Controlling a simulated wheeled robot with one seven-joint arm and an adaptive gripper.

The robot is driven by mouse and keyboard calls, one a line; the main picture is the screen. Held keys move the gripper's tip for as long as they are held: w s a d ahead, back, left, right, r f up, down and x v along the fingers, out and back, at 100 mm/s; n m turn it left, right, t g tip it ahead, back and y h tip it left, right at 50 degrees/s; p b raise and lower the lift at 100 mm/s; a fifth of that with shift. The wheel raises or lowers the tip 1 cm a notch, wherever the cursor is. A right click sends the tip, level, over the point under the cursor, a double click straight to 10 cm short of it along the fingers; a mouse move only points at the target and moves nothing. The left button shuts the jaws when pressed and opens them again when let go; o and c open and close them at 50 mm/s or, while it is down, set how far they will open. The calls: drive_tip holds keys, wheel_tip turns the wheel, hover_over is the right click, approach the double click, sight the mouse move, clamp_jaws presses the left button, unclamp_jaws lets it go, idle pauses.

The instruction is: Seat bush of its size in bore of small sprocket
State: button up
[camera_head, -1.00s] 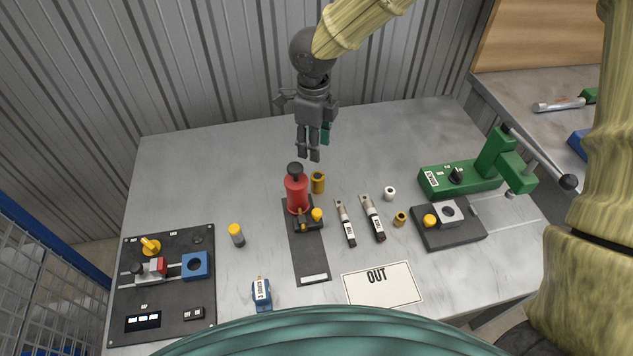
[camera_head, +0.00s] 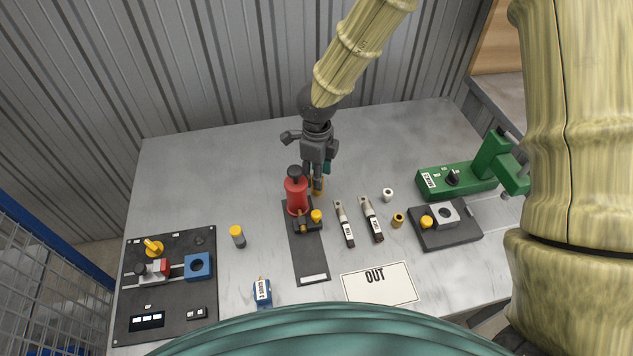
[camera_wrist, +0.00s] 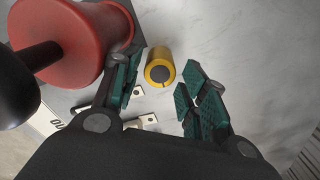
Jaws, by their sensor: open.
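A tall gold bush (camera_head: 319,188) stands just behind the red bottle-shaped tool, partly hidden by my gripper (camera_head: 313,184). In the wrist view the gold bush (camera_wrist: 160,68) shows its dark round end, lying between and slightly beyond the open green fingertips of my gripper (camera_wrist: 165,88); I see no contact. A shorter brass bush (camera_head: 398,220) and a white bush (camera_head: 388,195) stand to the right. A grey block with a round bore (camera_head: 444,213) sits on a black plate at right. I cannot make out a toothed sprocket.
The red tool (camera_head: 296,195) stands close left of my gripper.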

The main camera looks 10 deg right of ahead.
drive_tip(key=shift+f, duration=0.5)
drive_tip(key=shift+c, duration=0.2)
clamp_jaws()
drive_tip(key=shift+r, duration=0.1)
